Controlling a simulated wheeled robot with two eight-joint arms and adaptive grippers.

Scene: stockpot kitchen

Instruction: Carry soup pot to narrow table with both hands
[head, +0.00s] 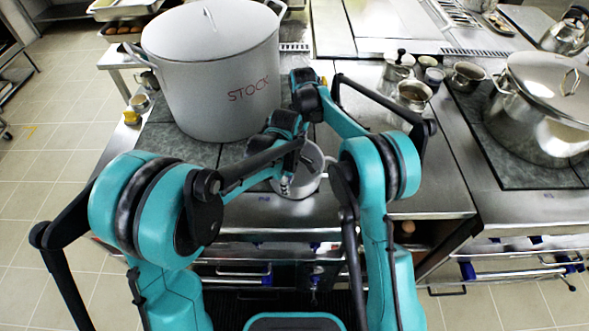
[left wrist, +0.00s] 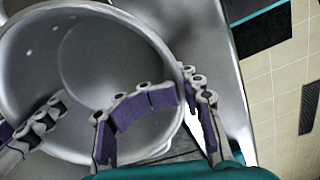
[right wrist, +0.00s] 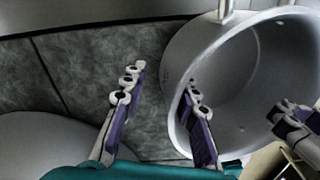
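The soup pot (head: 313,181), a small open grey metal pot, stands on the counter in front of the big stockpot. Its hollow inside fills much of the left wrist view (left wrist: 85,55) and the right of the right wrist view (right wrist: 250,75). My left gripper (head: 287,183) is at its rim; in the left wrist view its fingers (left wrist: 178,82) are curled together with the pot's wall between them. My right gripper's fingers (right wrist: 160,95) are apart, one inside the pot and one outside over the counter. In the head view my arms largely hide the right gripper.
The large lidded stockpot (head: 213,85) marked STOCK stands close behind. Another lidded pot (head: 540,130) is at the right. Small pots and cups (head: 414,94) stand at centre right. The counter's steel front edge (head: 265,222) is near me. Tiled floor (head: 45,160) is clear at left.

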